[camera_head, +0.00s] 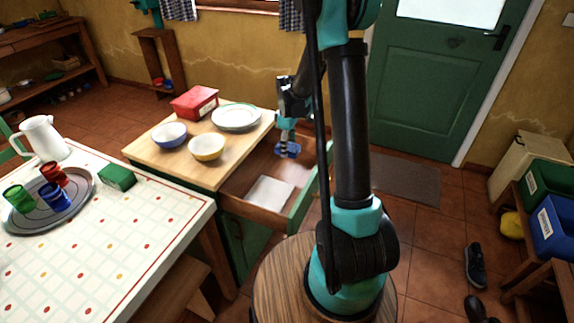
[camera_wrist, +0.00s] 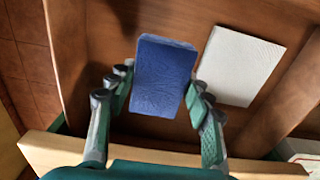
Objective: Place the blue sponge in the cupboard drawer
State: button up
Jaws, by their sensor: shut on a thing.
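My gripper (camera_wrist: 155,100) is shut on the blue sponge (camera_wrist: 165,75), which sits between its two fingers. In the head view my gripper (camera_head: 287,148) hangs over the open cupboard drawer (camera_head: 249,211), with the sponge (camera_head: 291,151) at its tip. The wrist view looks down into the drawer (camera_wrist: 110,50), with the sponge above its brown floor. I cannot tell whether the sponge touches the floor. A flat white item (camera_wrist: 241,66) lies in the drawer to the right of the sponge; it also shows in the head view (camera_head: 270,192).
The table (camera_head: 110,245) at left holds a white jug (camera_head: 44,138), a tray of cups and a green block (camera_head: 117,177).

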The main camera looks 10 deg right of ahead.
aim_at(288, 170)
notch_tip(288, 170, down, 9)
dwell(0.5)
jog(key=shift+f, duration=0.1)
jog(key=o, duration=1.2)
